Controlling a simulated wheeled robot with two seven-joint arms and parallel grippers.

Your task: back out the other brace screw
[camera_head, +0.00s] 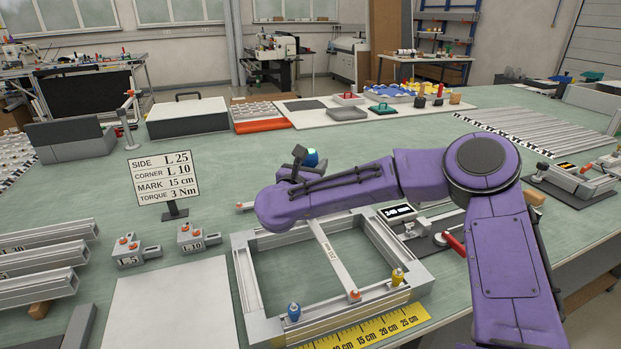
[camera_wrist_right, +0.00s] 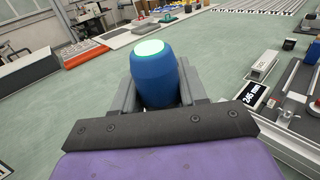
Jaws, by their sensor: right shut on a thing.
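The light metal frame (camera_head: 247,292) lies on the green bench. A brace bar (camera_head: 333,261) crosses it, with an orange-red screw head (camera_head: 355,295) at its near end. Its far end is hidden behind my right arm. My right gripper (camera_head: 305,160) is beyond the frame's far side, shut on a blue tool with a lit green top (camera_head: 311,158). In the right wrist view the blue tool (camera_wrist_right: 155,80) stands between the jaws (camera_wrist_right: 157,98); its lower end is hidden. My left gripper is not in view.
A sign (camera_head: 163,178) stands left of the frame. A device with a display (camera_head: 398,212) is at the right. Bare bench lies beyond the arm.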

